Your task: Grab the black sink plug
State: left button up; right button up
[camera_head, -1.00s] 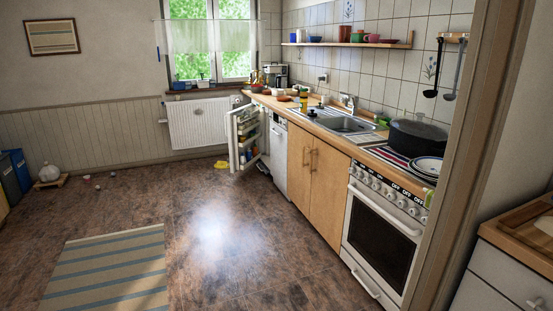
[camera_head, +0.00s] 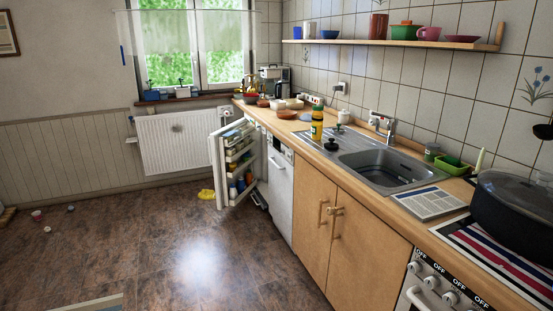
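A small black knob-topped object (camera_head: 331,145), which looks like the sink plug, sits on the drainer side of the metal sink (camera_head: 385,170), near the counter's front edge. A second small dark object (camera_head: 339,128) is a little behind it. It is too small to tell what that one is. Neither of my grippers is in view.
The open fridge door (camera_head: 218,170) sticks out left of the dishwasher. Wooden cabinet doors (camera_head: 345,235) front the sink. A large dark pot (camera_head: 515,205) stands on the right. A yellow item (camera_head: 206,194) lies on the floor. The floor before the cabinets is clear.

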aim_at(331, 146)
jog(key=i, duration=2.5)
